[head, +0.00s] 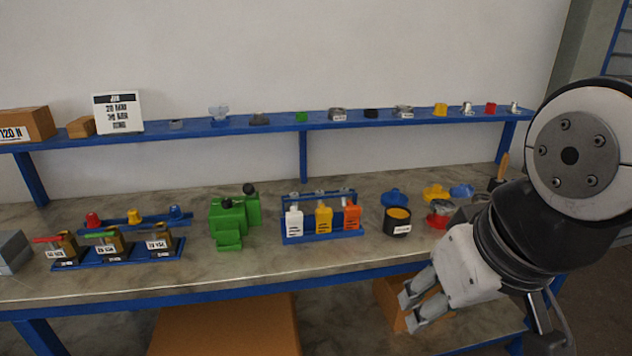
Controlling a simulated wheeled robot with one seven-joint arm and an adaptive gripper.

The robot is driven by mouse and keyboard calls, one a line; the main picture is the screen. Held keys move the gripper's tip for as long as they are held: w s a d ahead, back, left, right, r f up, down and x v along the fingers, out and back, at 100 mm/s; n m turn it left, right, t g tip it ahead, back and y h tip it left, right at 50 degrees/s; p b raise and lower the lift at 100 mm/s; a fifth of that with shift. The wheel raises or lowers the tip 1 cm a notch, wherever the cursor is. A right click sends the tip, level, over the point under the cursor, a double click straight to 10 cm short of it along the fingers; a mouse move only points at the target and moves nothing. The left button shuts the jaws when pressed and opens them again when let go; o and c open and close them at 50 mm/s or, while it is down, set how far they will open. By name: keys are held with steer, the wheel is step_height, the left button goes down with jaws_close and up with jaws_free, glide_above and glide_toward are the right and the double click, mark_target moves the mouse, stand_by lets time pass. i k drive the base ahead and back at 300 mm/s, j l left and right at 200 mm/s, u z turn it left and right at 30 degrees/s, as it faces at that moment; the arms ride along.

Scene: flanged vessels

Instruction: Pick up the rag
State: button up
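I cannot clearly make out a rag. Small, soft-looking blue (461,191) and yellow (436,192) pieces lie at the right of the workbench, partly beside my arm, but I cannot tell whether either is cloth. My gripper (408,309) hangs at the lower right, in front of the bench's front edge, pointing down and left. Its two grey fingers look parted, with nothing visible between them. My arm hides the right end of the bench.
The workbench (340,250) carries a blue rack of bottles (323,236), green blocks (232,220), a black tub (397,221) and labelled units at left. A narrow blue shelf (275,126) with several small items runs behind. Cardboard boxes (225,328) stand below.

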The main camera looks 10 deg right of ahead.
mark_target(463, 191)
steer(key=z, duration=0.9)
steer(key=i+l+u, duration=0.25)
steer(key=i+l, duration=0.35)
steer(key=i+l+u, duration=0.25)
steer(key=i+l, duration=0.25)
steer(key=l, duration=0.15)
steer(key=i+l+u, duration=0.15)
steer(key=l, duration=0.25)
steer(key=i+l+u, duration=0.1)
steer(key=i+l, duration=0.25)
steer(key=i+l+u, duration=0.15)
steer(key=l, duration=0.3)
steer(key=i, duration=0.05)
